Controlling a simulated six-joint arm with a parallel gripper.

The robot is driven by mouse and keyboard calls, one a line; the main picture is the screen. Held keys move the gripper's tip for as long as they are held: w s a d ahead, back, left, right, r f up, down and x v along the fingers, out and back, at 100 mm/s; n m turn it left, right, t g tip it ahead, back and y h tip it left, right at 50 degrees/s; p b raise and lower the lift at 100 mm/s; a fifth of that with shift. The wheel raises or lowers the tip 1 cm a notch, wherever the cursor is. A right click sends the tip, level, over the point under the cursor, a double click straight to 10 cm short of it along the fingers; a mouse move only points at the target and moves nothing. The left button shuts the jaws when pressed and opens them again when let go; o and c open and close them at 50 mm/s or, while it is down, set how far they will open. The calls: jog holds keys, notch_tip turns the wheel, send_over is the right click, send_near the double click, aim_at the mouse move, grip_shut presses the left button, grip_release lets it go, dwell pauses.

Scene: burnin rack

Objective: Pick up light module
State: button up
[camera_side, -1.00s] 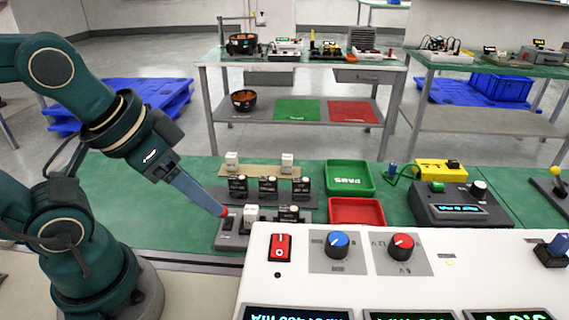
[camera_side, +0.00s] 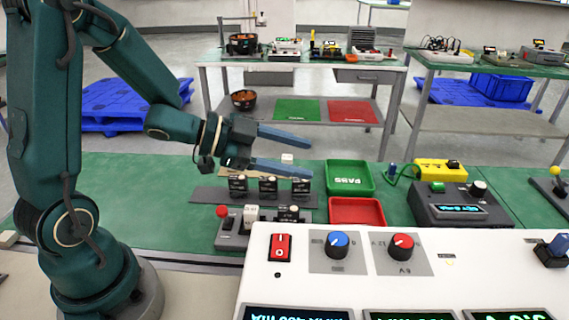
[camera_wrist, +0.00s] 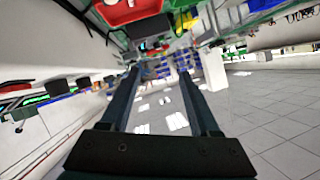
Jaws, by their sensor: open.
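My gripper (camera_side: 309,157) is open and empty, raised over the back of the green work table and pointing right. In the wrist view its two fingers (camera_wrist: 159,74) are apart with nothing between them. A small white block (camera_side: 287,157) shows between the fingers in the side view, but appears to be behind or below them. I cannot tell which piece is the light module.
A green PASS tray (camera_side: 350,192) and a red tray (camera_side: 378,222) lie right of the racks. A dark meter box (camera_side: 430,214) and a yellow device (camera_side: 425,165) stand farther right. A white control panel (camera_side: 350,283) fills the front.

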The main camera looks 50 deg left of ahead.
aim_at(291, 208)
jog(key=s+f, duration=0.1)
jog(key=s+f+g+h, duration=0.1)
jog(key=f, duration=0.1)
jog(key=f+h, duration=0.1)
jog(key=shift+s+f+g, duration=0.2)
jog(key=shift+s+g, duration=0.1)
jog(key=shift+s, duration=0.1)
jog(key=f, duration=0.1)
jog(key=s+f+n, duration=0.1)
jog(key=a+f+n, duration=0.1)
jog(key=shift+s+a+f+g+h, duration=0.1)
jog(key=shift+s+f+g+h, duration=0.2)
jog(key=shift+s+f, duration=0.05)
jog(key=shift+a+f, duration=0.1)
jog(key=shift+f, duration=0.15)
jog(key=shift+x, duration=2.45)
jog(key=shift+w+a, duration=0.15)
grip_shut()
